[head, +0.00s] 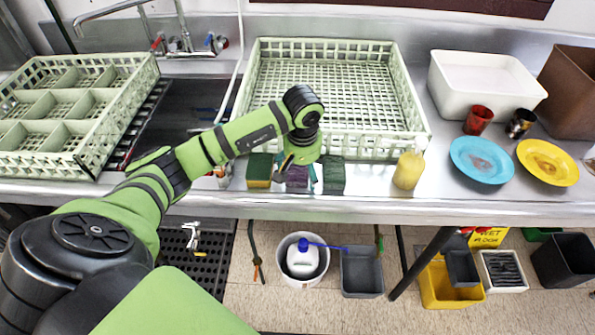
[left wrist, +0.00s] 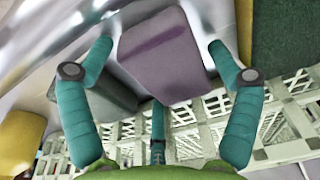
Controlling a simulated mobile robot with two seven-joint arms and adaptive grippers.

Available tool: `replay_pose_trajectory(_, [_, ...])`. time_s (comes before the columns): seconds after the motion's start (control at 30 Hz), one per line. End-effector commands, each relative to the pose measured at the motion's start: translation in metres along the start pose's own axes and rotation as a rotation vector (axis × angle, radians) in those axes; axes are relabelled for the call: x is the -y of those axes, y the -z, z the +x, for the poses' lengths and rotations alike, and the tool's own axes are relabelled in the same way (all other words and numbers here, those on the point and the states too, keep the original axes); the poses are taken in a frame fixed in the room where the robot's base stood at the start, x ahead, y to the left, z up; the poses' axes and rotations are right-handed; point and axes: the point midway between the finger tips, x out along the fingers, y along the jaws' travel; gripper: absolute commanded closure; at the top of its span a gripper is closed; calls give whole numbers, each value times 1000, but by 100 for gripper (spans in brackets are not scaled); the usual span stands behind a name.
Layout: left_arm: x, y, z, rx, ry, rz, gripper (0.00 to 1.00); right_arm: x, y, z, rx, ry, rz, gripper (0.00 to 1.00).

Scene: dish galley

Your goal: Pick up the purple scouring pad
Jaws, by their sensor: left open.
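The purple scouring pad (head: 297,181) stands on the steel counter near its front edge, between two other pads. My left gripper (head: 297,170) is directly above it, pointing down, and partly hides it. In the left wrist view the purple pad (left wrist: 162,52) shows between the two spread teal fingers of my left gripper (left wrist: 159,56), one on either side. The gripper is open and holds nothing. Whether the fingers touch the pad, I cannot tell. My right gripper is not in view.
A yellow-and-green sponge (head: 259,170) and a dark green pad (head: 334,175) stand close on either side. A pale green dish rack (head: 418,120) is just behind. A yellow soap bottle (head: 408,170) stands to the right, beyond it a blue plate (head: 482,160).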

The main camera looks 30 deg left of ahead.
Motion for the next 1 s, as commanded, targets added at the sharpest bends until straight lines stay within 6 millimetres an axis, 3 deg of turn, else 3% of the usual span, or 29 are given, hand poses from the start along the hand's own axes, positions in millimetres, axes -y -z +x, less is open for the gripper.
replay_pose_trajectory(0.43, [0,0,2,0,0,0,10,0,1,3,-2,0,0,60])
replay_pose_trajectory(0.47, [0,0,2,0,0,0,14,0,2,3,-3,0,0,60])
replay_pose_trajectory(0.5, [0,0,2,0,0,0,30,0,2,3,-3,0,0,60])
replay_pose_trajectory(0.57, [0,0,2,-1,0,0,40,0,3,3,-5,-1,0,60])
replay_pose_trajectory(1.0, [0,-1,1,1,2,0,41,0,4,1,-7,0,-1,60])
